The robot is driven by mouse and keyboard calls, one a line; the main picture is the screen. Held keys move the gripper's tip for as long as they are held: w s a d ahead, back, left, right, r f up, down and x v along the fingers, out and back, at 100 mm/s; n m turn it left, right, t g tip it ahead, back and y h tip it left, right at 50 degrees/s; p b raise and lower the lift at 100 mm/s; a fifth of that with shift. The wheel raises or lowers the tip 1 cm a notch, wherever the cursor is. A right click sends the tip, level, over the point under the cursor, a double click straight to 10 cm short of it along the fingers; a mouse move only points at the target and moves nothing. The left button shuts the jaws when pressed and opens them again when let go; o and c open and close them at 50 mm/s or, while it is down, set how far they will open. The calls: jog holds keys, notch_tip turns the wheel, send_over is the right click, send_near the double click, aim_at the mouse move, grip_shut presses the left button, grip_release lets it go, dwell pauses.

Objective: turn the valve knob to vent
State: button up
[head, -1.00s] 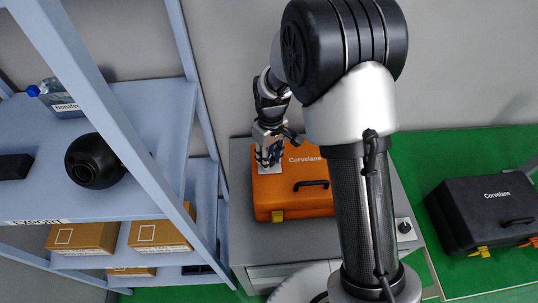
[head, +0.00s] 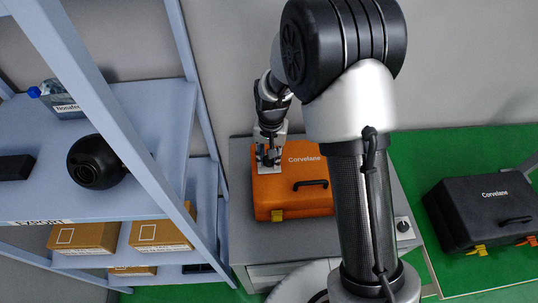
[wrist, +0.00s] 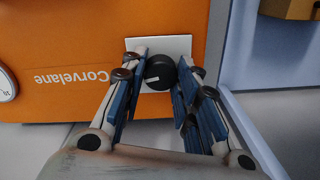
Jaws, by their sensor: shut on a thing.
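The valve knob (wrist: 160,72) is a round black knob with a short white mark, on a white plate (wrist: 178,46) on the orange Corvelane case (wrist: 60,40). In the wrist view my gripper (wrist: 161,75) has its fingers on both sides of the knob and is shut on it. The white mark points toward the left finger. In the head view my gripper (head: 269,158) is over the case's left end, above the white plate (head: 268,174); there the knob is hidden by the fingers. No vent label can be read.
The orange case sits on a grey bench (head: 290,240). A second dark knob on a white plate (head: 404,227) is at the bench's right. A shelf rack (head: 120,210) stands close on the left. A black case (head: 483,210) lies on green floor at right.

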jog(key=shift+m, duration=1)
jog(key=o, duration=1.1)
jog(key=r, duration=1.2)
jog(key=shift+s+d, duration=0.1)
jog(key=shift+d, duration=0.1)
